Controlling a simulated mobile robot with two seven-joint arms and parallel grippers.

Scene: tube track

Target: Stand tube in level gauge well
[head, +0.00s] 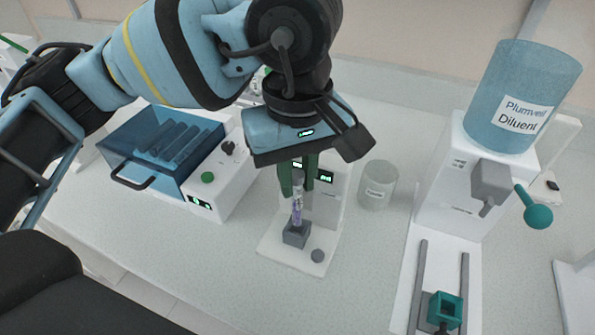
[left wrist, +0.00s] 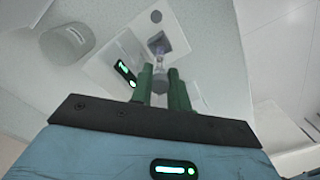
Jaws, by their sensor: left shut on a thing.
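A clear tube with a purple-marked label (head: 297,210) stands nearly upright above the level gauge. My left gripper (head: 298,182) has its green fingers shut on the tube's upper part. The tube's lower end meets the grey well block (head: 296,236) on the gauge's white base (head: 275,252); I cannot tell how deep it sits. In the left wrist view, the green fingers (left wrist: 160,88) flank the tube top (left wrist: 160,68), with the well block (left wrist: 158,42) beyond. The gauge's lit display (head: 325,176) is partly behind the fingers. My right gripper is out of view.
A clear beaker (head: 378,185) is just right of the gauge. A diluent dispenser (head: 525,95) stands right, with a teal holder (head: 445,310) on rails below. The front-centre bench is clear.

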